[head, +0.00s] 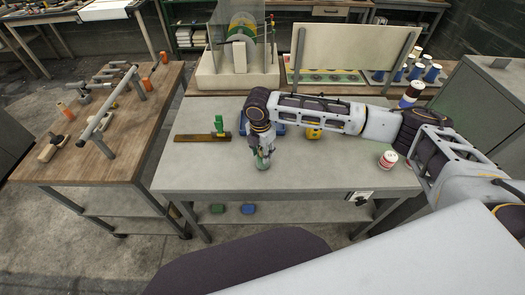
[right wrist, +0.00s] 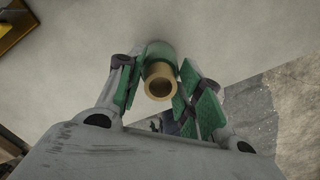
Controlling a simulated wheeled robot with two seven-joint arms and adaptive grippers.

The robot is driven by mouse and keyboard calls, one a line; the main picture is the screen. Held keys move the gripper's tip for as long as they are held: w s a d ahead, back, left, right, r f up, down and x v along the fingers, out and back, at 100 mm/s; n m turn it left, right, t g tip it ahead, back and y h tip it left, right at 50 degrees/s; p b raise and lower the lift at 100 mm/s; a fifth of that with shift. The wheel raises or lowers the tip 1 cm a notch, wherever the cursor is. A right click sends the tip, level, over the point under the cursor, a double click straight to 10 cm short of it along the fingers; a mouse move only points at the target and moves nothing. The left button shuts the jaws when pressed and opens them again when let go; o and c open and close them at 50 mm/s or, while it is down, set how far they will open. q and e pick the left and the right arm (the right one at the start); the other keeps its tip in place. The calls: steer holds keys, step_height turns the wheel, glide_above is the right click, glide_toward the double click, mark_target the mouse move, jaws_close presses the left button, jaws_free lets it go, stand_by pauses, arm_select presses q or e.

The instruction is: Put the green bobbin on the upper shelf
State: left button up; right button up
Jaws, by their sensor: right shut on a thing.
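The green bobbin (head: 263,163) is at the front of the grey worktable, below my right gripper (head: 262,153). In the right wrist view the bobbin (right wrist: 158,72) shows its tan hollow core end toward the camera and green winding behind. The green-padded fingers of my right gripper (right wrist: 160,88) are shut on it from both sides. I cannot tell whether its bottom touches the tabletop. Under the tabletop is a grey shelf (head: 285,213); my view does not make clear which shelf is the upper one. My left gripper is not in view.
A wooden strip with a green piece (head: 202,137), a yellow object (head: 313,132) and a red-white cup (head: 388,160) are on the worktable (head: 320,178). A wooden bench (head: 120,150) stands left.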

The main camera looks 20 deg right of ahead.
steer(key=shift+f, duration=0.1)
steer(key=o, duration=1.1)
steer(key=shift+o, duration=0.2)
step_height(320, 180, up, 12)
steer(key=shift+s+a+b, duration=0.25)
steer(key=shift+a+b, duration=0.15)
